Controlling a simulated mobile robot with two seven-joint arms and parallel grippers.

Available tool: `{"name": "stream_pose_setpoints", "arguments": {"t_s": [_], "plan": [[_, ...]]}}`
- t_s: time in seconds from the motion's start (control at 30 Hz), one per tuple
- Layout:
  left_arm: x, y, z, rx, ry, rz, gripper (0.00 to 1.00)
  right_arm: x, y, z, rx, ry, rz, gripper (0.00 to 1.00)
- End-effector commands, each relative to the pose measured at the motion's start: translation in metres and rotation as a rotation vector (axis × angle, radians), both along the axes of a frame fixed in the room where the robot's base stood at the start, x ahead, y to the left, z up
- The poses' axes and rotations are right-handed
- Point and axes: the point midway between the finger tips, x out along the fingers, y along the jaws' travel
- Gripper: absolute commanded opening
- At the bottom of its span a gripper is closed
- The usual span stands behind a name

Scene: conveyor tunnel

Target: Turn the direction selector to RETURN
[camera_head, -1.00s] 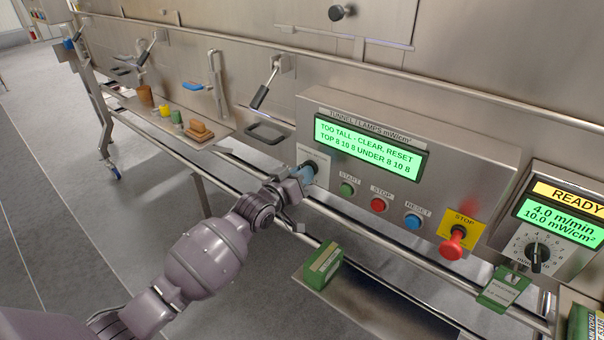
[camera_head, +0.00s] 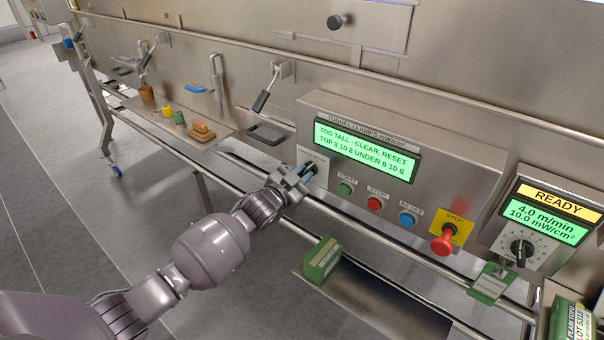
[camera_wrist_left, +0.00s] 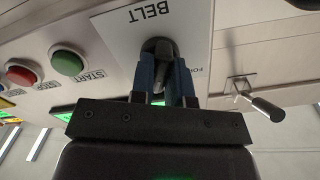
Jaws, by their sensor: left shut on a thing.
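The direction selector is a dark knob (camera_wrist_left: 158,48) on a light plate (camera_wrist_left: 185,20) marked BELT, which appears upside down in the left wrist view. Part of a word starting with FO shows beside it; no RETURN marking is readable. My left gripper (camera_wrist_left: 160,80) is shut on the knob, a blue finger on each side. In the head view my left gripper (camera_head: 306,174) meets the panel left of the START button and hides most of the knob. I cannot tell which way the knob points. My right gripper is out of view.
Right of the selector are the green START button (camera_head: 345,189), a red stop button (camera_head: 375,204), a blue RESET button (camera_head: 407,219) and a red emergency stop (camera_head: 443,242). The display (camera_head: 367,151) reads TOO TALL - CLEAR, RESET. A rail runs below; a green carton (camera_head: 322,262) sits under it.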

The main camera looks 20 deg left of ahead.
Motion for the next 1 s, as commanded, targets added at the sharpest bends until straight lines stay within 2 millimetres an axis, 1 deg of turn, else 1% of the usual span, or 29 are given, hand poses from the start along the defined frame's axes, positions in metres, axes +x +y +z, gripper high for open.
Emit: {"name": "stream_pose_setpoints", "arguments": {"t_s": [0.2,0.4,0.77,0.8,0.93,0.97,1.0], "plan": [[0.0,0.0,0.001,0.073,-0.028,-0.001,0.0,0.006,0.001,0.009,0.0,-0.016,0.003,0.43],[0.0,0.0,0.001,0.099,-0.038,-0.001,0.0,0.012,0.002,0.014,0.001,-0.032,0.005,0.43],[0.0,0.0,0.001,0.102,-0.04,-0.001,0.0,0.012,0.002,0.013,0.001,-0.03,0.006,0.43],[0.0,0.0,0.001,0.102,-0.04,-0.001,0.19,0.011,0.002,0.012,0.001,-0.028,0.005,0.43],[0.0,0.0,0.001,0.102,-0.039,-0.001,0.39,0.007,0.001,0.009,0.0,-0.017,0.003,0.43],[0.0,0.0,0.001,0.102,-0.039,-0.001,0.41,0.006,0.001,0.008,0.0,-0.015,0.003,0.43],[0.0,0.0,0.001,0.102,-0.039,-0.001,0.41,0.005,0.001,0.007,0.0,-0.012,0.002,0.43]]}}
